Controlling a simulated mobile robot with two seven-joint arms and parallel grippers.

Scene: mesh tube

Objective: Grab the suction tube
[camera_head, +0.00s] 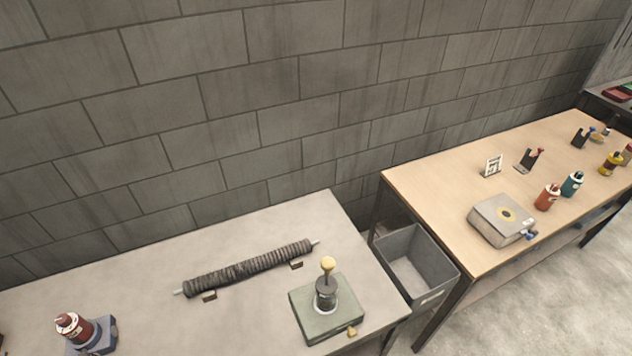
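A long, dark grey ribbed tube (247,268) lies on the grey table (180,257) in the head view. It runs at a slant from lower left to upper right. A thin light rod end sticks out at each end of it. Two small dark blocks, one at the left (209,296) and one at the right (296,265), sit at its near side. I cannot tell whether this is the suction tube the task names. Neither of my grippers shows in the head view.
A green-grey block with a yellow-knobbed black device (326,296) stands right of the tube. A red bottle on a blue-grey base (87,333) stands at lower left. A grey bin (416,264) sits between this table and a wooden table (440,187) holding bottles and a metal box (501,219).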

